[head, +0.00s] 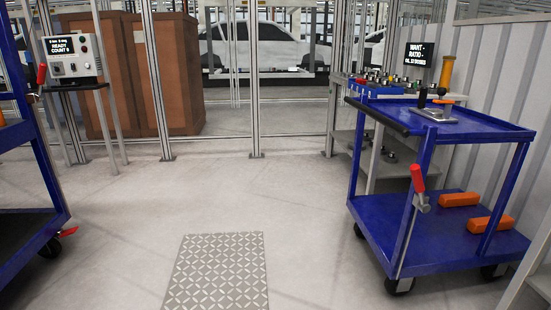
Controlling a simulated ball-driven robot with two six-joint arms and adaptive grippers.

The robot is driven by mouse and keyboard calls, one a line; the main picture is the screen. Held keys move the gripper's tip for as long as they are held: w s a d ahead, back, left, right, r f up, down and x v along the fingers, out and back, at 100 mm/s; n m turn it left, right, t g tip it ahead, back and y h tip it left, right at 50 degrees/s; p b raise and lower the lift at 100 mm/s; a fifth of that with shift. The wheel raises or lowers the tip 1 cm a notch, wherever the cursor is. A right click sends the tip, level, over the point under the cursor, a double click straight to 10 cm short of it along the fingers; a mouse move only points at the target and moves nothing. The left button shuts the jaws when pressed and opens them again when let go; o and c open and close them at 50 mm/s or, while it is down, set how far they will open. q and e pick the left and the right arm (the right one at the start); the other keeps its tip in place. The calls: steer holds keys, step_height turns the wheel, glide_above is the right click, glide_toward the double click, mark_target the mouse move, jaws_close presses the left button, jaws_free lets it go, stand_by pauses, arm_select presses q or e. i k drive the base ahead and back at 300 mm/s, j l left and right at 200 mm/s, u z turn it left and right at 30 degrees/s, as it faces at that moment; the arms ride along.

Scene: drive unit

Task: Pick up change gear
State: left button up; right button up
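I cannot make out a change gear for certain. Several small metal and coloured parts (385,80) stand on the bench behind the blue cart at the right, too small to identify. On the cart's top is a grey metal fixture (434,115) with a black-knobbed upright and an orange piece. More metal parts (388,150) lie on the bench's lower shelf, partly hidden by the cart. Neither of my grippers is in view.
The blue cart (400,236) has a red-handled lever and two orange blocks (460,199) on its lower shelf. Another blue cart (40,165) stands at the left edge. A control box (74,66) reads READY. The middle floor is clear, with a patterned metal plate (215,272).

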mark_target(363, 81)
steer(key=i+z, duration=0.15)
steer(key=i, duration=0.45)
steer(key=i+z, duration=0.2)
steer(key=i, duration=0.4)
steer(key=i+j+z, duration=0.15)
steer(key=i, duration=0.45)
steer(key=i+j+z, duration=0.15)
steer(key=i, duration=0.4)
steer(key=i+z, duration=0.35)
steer(key=i, duration=0.45)
